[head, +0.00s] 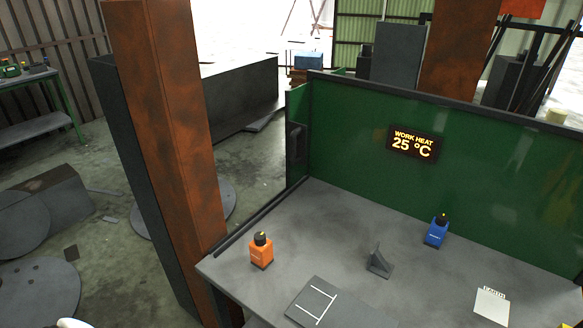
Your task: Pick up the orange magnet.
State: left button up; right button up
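The orange magnet (261,252) is a small orange block with a black knob on top. It stands upright on the grey worktable (345,212), close to the table's left edge. No gripper is clearly visible in the head view. A small white rounded piece, perhaps part of my own left arm, shows at the bottom left edge. Nothing touches or covers the orange magnet.
A blue magnet-like block (437,231) stands near the green back wall (350,140). A dark angled bracket (379,262), a grey plate with white lines (316,303) and a white card (492,305) are on the table. A rusty column (165,130) rises left of the table.

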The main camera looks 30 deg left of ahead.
aim_at(261, 257)
jog(key=u, duration=1.25)
